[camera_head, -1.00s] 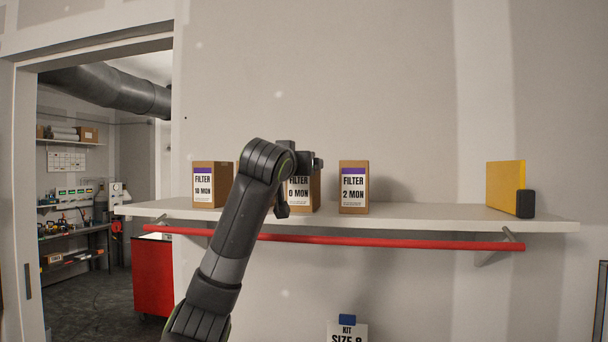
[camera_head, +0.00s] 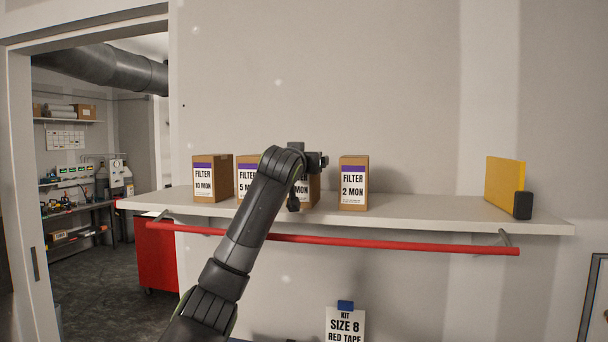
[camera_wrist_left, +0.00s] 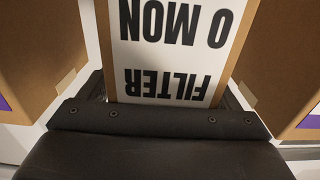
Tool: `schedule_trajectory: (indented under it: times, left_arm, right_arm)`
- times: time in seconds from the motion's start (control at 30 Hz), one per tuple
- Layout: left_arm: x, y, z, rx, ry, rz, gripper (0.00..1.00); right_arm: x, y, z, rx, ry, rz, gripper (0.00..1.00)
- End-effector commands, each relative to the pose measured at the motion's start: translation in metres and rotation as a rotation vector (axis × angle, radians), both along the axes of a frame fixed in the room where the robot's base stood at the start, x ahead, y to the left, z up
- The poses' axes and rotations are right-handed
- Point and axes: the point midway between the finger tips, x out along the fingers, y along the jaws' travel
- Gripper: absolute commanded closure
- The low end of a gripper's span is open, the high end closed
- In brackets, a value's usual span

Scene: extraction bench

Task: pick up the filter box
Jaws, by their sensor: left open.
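Several brown filter boxes with purple-and-white labels stand upright in a row on a white shelf (camera_head: 420,212): a 10 MON box (camera_head: 203,180), a 5 MON box (camera_head: 246,180), a partly hidden box (camera_head: 315,190) and a 2 MON box (camera_head: 354,184). My left gripper (camera_head: 307,176) is open in front of the partly hidden box and covers much of it. In the left wrist view that box (camera_wrist_left: 172,50) shows upside-down lettering, FILTER and 0 MON, close against the dark gripper body (camera_wrist_left: 160,118). The fingertips are hidden there. My right gripper is out of view.
Neighbouring boxes stand close on both sides in the wrist view. A yellow panel (camera_head: 504,184) with a black block (camera_head: 523,205) stands at the shelf's right end. A red bar (camera_head: 400,244) runs below the front edge. The shelf between the 2 MON box and the panel is clear.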

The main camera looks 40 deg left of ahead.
Motion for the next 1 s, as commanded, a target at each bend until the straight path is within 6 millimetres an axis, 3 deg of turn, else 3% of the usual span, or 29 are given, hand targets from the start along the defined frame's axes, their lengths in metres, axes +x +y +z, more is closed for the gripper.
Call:
schedule_trajectory:
  times: [0.2,0.6,1.0]
  left_arm:
    - [0.0003,0.0001,-0.0008,0.0,0.0,0.0,0.17]
    - [0.0,0.0001,-0.0003,0.0,0.0,0.0,0.69]
    - [-0.0002,-0.0001,0.0049,0.001,-0.003,0.0,0.69]
  right_arm:
    - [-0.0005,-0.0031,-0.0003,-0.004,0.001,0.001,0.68]
    - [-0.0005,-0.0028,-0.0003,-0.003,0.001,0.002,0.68]
    - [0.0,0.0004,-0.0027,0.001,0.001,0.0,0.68]
